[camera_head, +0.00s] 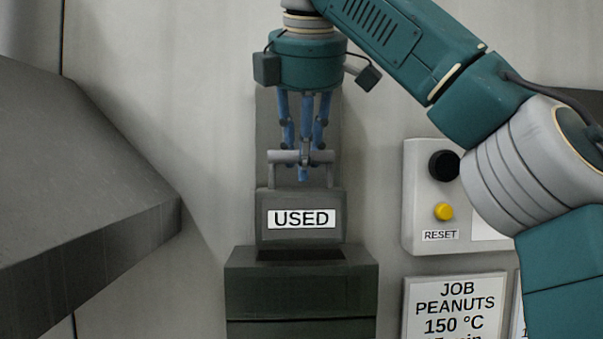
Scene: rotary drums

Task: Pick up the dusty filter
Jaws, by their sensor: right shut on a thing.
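The dusty filter (300,198) appears as a dark grey block with a white USED label on its front and a grey bar handle (285,157) on top. It is upright in the middle of the view, directly above a dark box with a recess. I cannot tell whether its lower end touches the box. My right gripper (303,172) points down from above, with its blue fingers shut on the handle. My left gripper is out of view.
The dark box (245,285) stands below the filter, with a tall grey panel (268,120) behind. A control panel (415,200) with a black knob and yellow RESET button is at right, above a PEANUTS job card (455,305). A dark metal ledge (80,170) juts in at left.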

